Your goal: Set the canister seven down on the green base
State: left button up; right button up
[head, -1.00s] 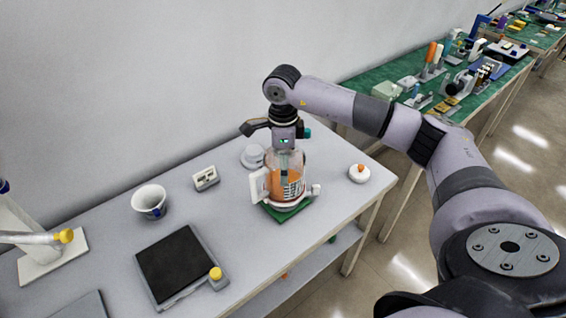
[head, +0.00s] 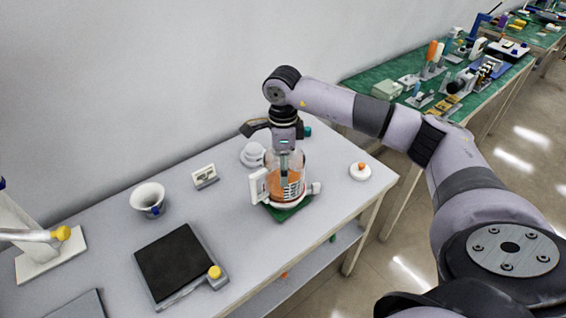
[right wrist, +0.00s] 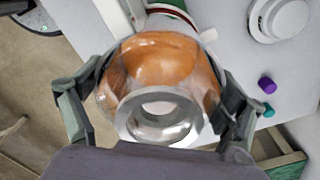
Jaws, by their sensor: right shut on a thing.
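The canister (head: 287,187), clear with orange contents and lettering on its side, stands upright directly over the green base (head: 283,215). Whether its bottom touches the base or hovers just above it, I cannot tell. My right gripper (head: 285,150) comes down from above and is shut on the canister's upper part. In the right wrist view, my gripper's fingers (right wrist: 158,110) sit on both sides of the clear canister (right wrist: 160,62), with its round top facing the camera. The green base is mostly hidden under the canister. My left gripper is not in view.
A white handled part (head: 259,186) stands close left of the canister. A white round piece (head: 252,154) is behind it, and a white dish with an orange knob (head: 360,171) is to the right. A white cup (head: 148,199) and black plate (head: 180,263) lie left. The table's right edge is near.

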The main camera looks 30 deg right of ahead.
jog(key=shift+f+b, duration=0.7)
jog(key=shift+f, duration=0.25)
jog(key=o, duration=1.4)
jog(key=shift+r, duration=0.1)
jog(key=shift+o, duration=0.2)
